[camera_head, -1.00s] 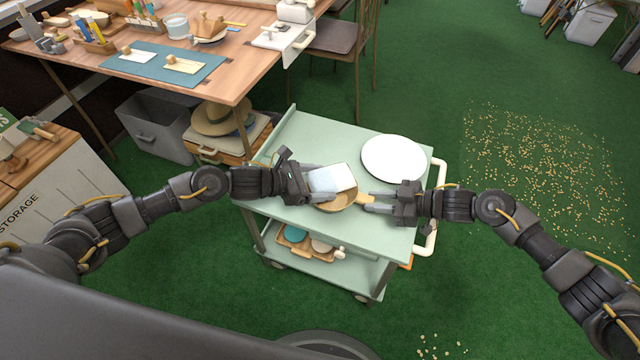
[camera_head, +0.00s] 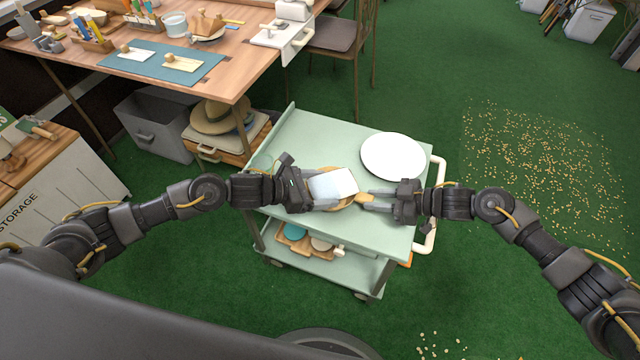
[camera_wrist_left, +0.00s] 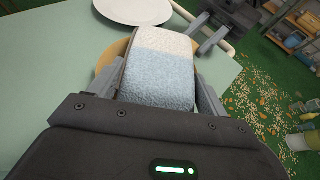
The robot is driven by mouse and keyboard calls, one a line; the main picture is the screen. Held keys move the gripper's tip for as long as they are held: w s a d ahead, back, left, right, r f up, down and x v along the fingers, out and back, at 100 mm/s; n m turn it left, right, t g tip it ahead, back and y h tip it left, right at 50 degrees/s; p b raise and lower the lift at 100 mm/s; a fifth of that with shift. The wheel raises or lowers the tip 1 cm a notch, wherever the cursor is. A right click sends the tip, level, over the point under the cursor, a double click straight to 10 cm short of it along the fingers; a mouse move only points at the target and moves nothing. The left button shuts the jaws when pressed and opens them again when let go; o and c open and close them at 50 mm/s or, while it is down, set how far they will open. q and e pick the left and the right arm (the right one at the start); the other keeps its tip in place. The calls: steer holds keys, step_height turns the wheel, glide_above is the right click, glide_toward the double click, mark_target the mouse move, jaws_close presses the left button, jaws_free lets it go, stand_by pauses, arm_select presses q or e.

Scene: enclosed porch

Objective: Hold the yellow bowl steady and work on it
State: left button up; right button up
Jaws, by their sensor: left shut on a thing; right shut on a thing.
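The yellow bowl (camera_head: 341,205) is on the green cart top, mostly hidden under a white and light-blue block (camera_head: 333,184). In the left wrist view the bowl's rim (camera_wrist_left: 110,57) shows behind the rough, sponge-like block (camera_wrist_left: 158,70). My left gripper (camera_head: 318,193) is shut on the block, one finger on each side, and holds it over the bowl. Whether the block touches the bowl's inside is hidden. My right gripper (camera_head: 371,199) comes from the right and is shut on the bowl's right side, where a tan part sticks out.
A white plate (camera_head: 393,156) lies behind on the green cart (camera_head: 300,135), which has a white handle at right. A wooden table (camera_head: 235,80) with several items stands back left. The cart's back left is bare. Bits litter the green floor at right.

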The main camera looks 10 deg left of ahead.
mark_target(307, 179)
arm_select(q)
steer(key=shift+s+d, duration=0.3)
steer(key=shift+s, duration=0.15)
steer(key=shift+w+a+f, duration=0.1)
steer(key=shift+w+a, duration=0.2)
steer(key=shift+w, duration=0.2)
steer(key=shift+w+a, duration=0.25)
steer(key=shift+w, duration=0.2)
steer(key=shift+w+a, duration=0.65)
steer(key=shift+w, duration=0.3)
steer(key=shift+s+d, duration=0.1)
steer(key=shift+s, duration=0.05)
steer(key=shift+s+d+r, duration=0.2)
steer(key=shift+s+d, duration=0.35)
steer(key=shift+s, duration=0.25)
